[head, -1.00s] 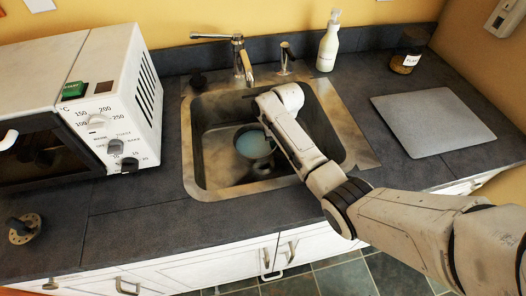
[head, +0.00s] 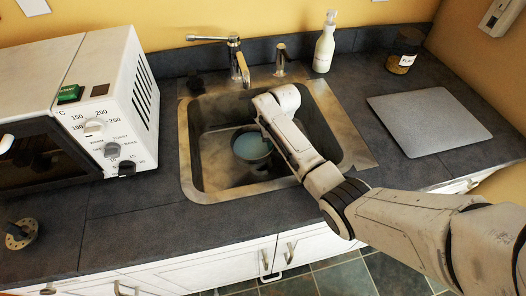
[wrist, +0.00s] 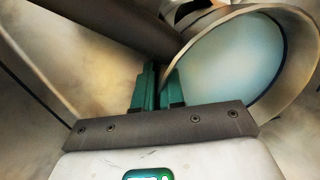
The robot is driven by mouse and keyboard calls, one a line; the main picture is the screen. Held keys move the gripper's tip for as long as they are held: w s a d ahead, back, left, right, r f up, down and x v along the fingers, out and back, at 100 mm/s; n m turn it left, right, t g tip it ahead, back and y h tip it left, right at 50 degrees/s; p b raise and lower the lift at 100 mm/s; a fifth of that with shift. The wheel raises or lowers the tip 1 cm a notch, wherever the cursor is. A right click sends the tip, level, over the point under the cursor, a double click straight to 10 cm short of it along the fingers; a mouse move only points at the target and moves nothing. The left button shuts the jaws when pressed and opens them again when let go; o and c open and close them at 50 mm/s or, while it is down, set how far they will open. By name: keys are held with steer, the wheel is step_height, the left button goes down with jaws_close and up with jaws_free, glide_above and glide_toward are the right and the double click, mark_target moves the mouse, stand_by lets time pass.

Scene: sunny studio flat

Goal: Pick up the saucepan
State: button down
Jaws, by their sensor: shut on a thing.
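The saucepan (head: 250,146) sits low inside the sink basin, its pale blue inside facing up. In the wrist view the saucepan (wrist: 235,62) fills the upper right, with a light metal rim and a dark handle running to the upper left. My gripper (wrist: 158,85) has green fingers shut on the saucepan, where the handle meets the rim. In the head view my arm reaches down into the sink from the right and hides the fingers.
The sink (head: 188,150) has steep walls close around the saucepan. A tap (head: 236,62) stands behind it, with a soap bottle (head: 325,45) to the right. A white oven (head: 110,100) is on the left; a grey board (head: 428,122) and a jar (head: 404,52) are on the right.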

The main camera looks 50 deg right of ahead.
steer(key=shift+r, duration=0.15)
step_height(320, 180, up, 18)
steer(key=p, duration=0.4)
steer(key=shift+p, duration=0.4)
